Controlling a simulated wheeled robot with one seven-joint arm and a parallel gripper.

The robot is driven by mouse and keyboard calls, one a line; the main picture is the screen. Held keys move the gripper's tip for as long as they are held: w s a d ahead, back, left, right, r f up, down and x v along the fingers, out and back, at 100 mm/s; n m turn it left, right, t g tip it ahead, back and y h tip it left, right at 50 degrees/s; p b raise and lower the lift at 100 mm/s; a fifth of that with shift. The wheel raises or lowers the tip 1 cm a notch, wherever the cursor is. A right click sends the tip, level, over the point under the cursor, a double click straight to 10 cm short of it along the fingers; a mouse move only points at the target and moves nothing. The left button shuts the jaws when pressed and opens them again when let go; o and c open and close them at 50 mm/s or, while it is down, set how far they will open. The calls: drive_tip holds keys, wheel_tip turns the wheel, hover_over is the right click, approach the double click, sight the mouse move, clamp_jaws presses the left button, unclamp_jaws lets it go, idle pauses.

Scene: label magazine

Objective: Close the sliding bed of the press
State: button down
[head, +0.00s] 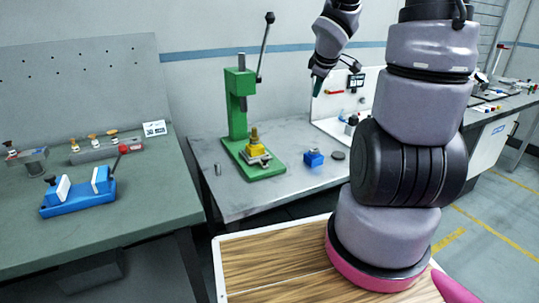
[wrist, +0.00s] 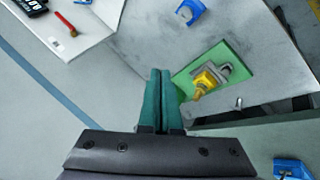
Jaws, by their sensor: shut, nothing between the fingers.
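The green press (head: 238,105) stands on the grey metal table, with its long dark lever (head: 265,45) raised at the upper right. Its grey sliding bed (head: 262,161) carries a yellow stepped piece (head: 254,147) and lies over the green base. In the wrist view the bed (wrist: 224,69), yellow piece (wrist: 205,79) and green base (wrist: 240,75) are right of my fingers. My gripper (head: 317,84) is shut and empty, raised to the right of the press and apart from it. In the wrist view the shut gripper (wrist: 160,75) points forward. How far the bed is out is hard to tell.
A blue block (head: 313,158) and a dark disc (head: 338,155) lie right of the press. A small metal cylinder (head: 218,169) stands left of it. A white panel station (head: 345,95) is behind. A green bench (head: 130,215) with a blue fixture (head: 78,192) is at the left.

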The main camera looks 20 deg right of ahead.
drive_tip(key=w+a+f+n+y, duration=0.1)
drive_tip(key=a+f+n+y, duration=0.1)
drive_tip(key=f, duration=0.6)
drive_tip(key=w+a+f+n+g+y, duration=0.1)
drive_tip(key=a+f+n+y, duration=0.2)
drive_tip(key=a+f, duration=0.3)
drive_tip(key=w+a+f+n+g+y, duration=0.1)
drive_tip(key=a+f+n, duration=0.3)
drive_tip(key=f, duration=0.7)
drive_tip(key=shift+w+f+n+y, duration=0.15)
drive_tip(key=shift+w+n+y, duration=0.3)
drive_tip(key=shift+n+y, duration=0.2)
drive_tip(key=w, duration=0.3)
drive_tip(key=shift+w+a+f, duration=0.1)
drive_tip(key=shift+w+a, duration=0.05)
drive_tip(key=shift+a, duration=0.2)
drive_tip(key=shift+w+a, duration=0.1)
drive_tip(key=shift+w, duration=0.35)
